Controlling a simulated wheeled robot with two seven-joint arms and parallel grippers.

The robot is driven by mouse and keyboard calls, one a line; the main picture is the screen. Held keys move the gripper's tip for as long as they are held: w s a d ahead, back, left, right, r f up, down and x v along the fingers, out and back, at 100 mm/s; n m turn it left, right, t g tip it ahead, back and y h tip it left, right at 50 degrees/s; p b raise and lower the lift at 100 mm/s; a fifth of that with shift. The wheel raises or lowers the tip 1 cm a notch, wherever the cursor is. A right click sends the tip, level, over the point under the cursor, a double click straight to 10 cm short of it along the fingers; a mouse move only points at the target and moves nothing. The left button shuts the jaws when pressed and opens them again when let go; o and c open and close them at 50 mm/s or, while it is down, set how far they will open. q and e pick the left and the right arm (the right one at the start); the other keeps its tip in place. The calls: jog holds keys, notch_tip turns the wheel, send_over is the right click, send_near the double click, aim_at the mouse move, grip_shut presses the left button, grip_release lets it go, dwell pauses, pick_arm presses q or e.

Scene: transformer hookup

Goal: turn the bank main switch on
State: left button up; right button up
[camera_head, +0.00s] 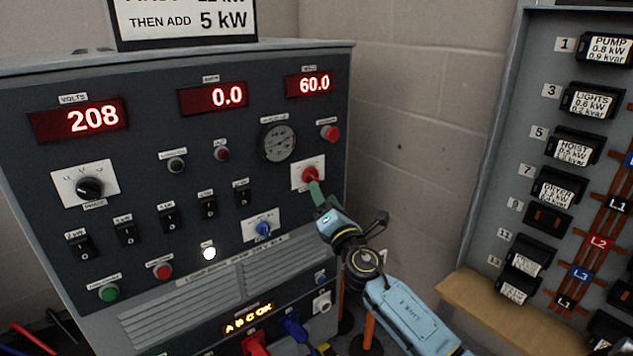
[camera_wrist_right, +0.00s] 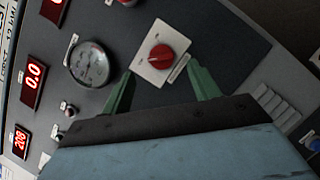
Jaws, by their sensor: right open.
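A red rotary switch (camera_head: 310,174) sits on a white plate at the right side of the dark load-bank panel (camera_head: 150,205); its label is too small to read, so I take it as the main switch by its look only. It also shows in the right wrist view as a round red knob (camera_wrist_right: 161,56) with a bar grip. My right gripper (camera_head: 314,186) is at this switch. In the wrist view its green fingers (camera_wrist_right: 160,74) are open, one on each side below the knob, with nothing between them. Contact cannot be told. My left gripper is in neither view.
A pressure-style gauge (camera_head: 278,143) and a red button (camera_head: 329,133) sit above the switch. A blue rotary knob (camera_head: 263,229) is below left. Displays read 208, 0.0 and 60.0. A breaker panel (camera_head: 535,120) stands at the right, with a wooden ledge (camera_head: 485,308) below it.

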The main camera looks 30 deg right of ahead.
aim_at(315, 178)
jog(key=x, duration=0.5)
jog(key=shift+w+b, duration=0.15)
jog(key=shift+b, duration=0.2)
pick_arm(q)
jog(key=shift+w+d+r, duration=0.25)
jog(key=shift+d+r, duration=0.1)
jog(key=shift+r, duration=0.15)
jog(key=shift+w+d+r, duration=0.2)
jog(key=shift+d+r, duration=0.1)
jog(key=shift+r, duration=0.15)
pick_arm(e)
jog(key=shift+w+d+r, duration=0.1)
jog(key=shift+w+r, duration=0.05)
jog(key=shift+w, duration=0.35)
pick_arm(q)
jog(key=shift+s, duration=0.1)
pick_arm(e)
jog(key=shift+c, duration=0.4)
jog(key=c, duration=0.9)
